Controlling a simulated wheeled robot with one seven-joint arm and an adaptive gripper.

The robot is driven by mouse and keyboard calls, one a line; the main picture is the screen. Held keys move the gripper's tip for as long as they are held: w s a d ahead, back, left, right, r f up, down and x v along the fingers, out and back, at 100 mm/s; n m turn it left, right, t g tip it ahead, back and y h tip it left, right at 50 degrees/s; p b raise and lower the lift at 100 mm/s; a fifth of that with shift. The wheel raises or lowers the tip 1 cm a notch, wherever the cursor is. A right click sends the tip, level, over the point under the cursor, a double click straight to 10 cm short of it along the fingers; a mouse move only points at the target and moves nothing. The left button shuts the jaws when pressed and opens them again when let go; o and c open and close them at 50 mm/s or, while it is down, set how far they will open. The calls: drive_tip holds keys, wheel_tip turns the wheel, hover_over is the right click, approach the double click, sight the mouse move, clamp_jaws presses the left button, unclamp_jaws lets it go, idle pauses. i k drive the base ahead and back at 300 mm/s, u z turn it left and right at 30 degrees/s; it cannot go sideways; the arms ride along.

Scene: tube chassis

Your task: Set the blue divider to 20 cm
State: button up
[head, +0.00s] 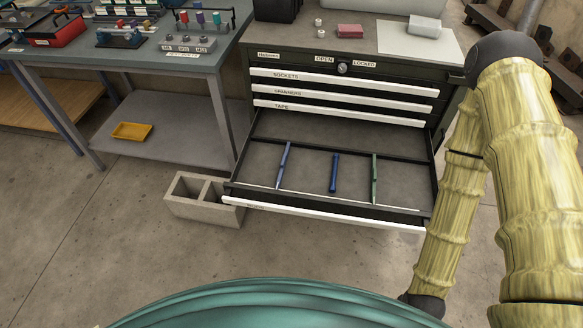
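The open bottom drawer (310,150) of the dark tool cabinet holds three narrow pieces running front to back. A pale blue-violet one (284,165) is at the left, a shorter dark blue one (334,173) is in the middle, and a green one (374,178) is at the right. Two are bluish, so I cannot tell for certain which is the blue divider. No scale is readable in the drawer. My arm is folded at the right, its lower end beside the drawer's front right corner. My gripper is not visible.
The drawer front (320,214) juts out over the floor. A concrete block (190,198) stands by its left corner. The shut drawers above are labelled sockets, spanners and tape. A workbench (200,60) with tools stands at the left. The floor at the left front is clear.

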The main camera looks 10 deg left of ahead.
sight(283, 162)
drive_tip(key=u, duration=2.6)
drive_tip(key=i, duration=0.55)
drive_tip(key=z, duration=1.5)
